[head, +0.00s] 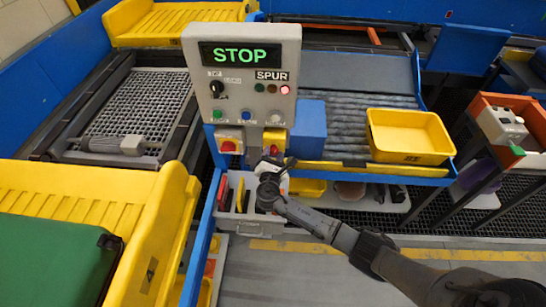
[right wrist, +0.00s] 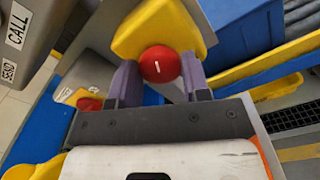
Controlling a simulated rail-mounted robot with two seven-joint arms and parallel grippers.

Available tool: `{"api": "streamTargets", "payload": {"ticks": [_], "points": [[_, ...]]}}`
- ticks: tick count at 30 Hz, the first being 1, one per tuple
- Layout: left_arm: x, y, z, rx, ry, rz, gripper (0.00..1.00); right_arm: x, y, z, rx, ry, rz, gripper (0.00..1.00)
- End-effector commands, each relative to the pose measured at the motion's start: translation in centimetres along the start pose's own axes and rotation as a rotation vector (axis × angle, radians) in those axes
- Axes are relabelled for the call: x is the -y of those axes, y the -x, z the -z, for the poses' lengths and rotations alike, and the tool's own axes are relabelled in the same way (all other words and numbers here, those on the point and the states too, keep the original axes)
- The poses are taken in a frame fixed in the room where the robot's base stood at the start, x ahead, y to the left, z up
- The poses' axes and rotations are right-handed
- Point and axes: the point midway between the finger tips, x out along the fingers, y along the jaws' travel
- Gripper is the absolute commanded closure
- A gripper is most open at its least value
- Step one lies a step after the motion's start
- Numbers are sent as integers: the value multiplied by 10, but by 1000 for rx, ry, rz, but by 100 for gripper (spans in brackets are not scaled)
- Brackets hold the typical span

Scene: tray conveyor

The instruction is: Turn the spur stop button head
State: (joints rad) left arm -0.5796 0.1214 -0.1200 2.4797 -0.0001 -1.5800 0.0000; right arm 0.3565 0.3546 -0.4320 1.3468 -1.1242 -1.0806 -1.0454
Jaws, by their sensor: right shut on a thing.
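The spur stop button head is a red knob with a small white mark (right wrist: 160,64). It sits on a yellow housing, seen in the right wrist view (right wrist: 160,28) and below the grey SPUR panel in the head view (head: 276,136). My right gripper (head: 272,158) is at this housing, its arm reaching in from the lower right. In the right wrist view its two purple fingers (right wrist: 160,72) stand on either side of the red head, shut on it. In the head view the gripper mostly hides the head. My left gripper is not in view.
The grey panel (head: 243,75) shows a green STOP display. A blue box (head: 309,128) is just right of the housing. A grey bin (head: 242,222) stands below; a yellow tray (head: 410,137) is at right.

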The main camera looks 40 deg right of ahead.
Motion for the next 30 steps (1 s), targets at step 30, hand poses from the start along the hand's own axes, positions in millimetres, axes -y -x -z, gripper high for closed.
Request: {"api": "streamTargets", "payload": {"ticks": [30], "points": [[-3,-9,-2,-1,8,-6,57,1,0,0,-1,-142,1,42]]}}
